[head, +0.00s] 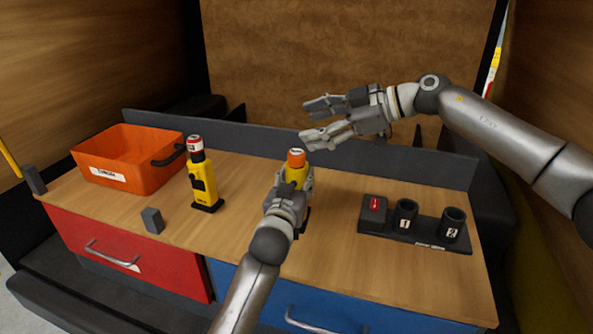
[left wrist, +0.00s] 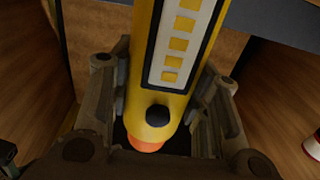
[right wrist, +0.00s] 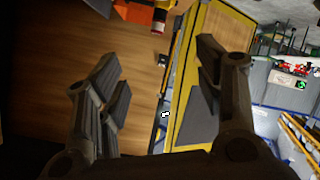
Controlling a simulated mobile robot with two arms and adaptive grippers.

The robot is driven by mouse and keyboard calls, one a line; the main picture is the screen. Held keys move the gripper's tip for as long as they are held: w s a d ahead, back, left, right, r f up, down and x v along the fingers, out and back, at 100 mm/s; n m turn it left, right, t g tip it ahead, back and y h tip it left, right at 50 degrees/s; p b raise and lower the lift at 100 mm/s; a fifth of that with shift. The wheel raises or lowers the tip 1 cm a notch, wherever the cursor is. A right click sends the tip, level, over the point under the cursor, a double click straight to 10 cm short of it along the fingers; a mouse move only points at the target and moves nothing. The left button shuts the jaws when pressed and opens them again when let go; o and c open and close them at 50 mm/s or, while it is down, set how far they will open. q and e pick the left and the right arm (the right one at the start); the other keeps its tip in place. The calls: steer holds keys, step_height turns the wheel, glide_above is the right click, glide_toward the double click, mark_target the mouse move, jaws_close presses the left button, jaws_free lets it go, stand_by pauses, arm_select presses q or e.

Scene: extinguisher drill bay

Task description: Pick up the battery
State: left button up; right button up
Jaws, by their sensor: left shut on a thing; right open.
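My left gripper (head: 290,190) is shut on a yellow device (head: 296,174) with an orange round top, held upright over the counter. In the left wrist view the yellow device (left wrist: 166,103) shows a strip of yellow squares and a black knob between the fingers. Another yellow device (head: 203,184) with a red-and-white round top (head: 195,144) stands on the counter to the left. I cannot tell which part is the battery. My right gripper (head: 317,121) is open and empty, above and slightly right of the orange top. Its spread fingers (right wrist: 155,85) show in the right wrist view.
A black dock (head: 416,239) with a red panel and two round holders marked 1 and 2 stands at right. An orange bin (head: 127,158) stands at left, with a small grey block (head: 152,220) in front. A grey ledge (head: 250,136) runs behind the counter.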

steer(key=s+a+r+n+t+y, duration=0.1)
steer(key=a+r+n+t+y, duration=0.25)
steer(key=r+n+t, duration=0.55)
steer(key=d+n+t+h, duration=0.1)
steer(key=d+n+h, duration=0.1)
steer(key=n, duration=0.1)
steer(key=n+g+h, duration=0.1)
steer(key=n+h, duration=0.7)
steer(key=n, duration=0.2)
glide_toward(298, 154)
steer(key=shift+x, duration=4.45)
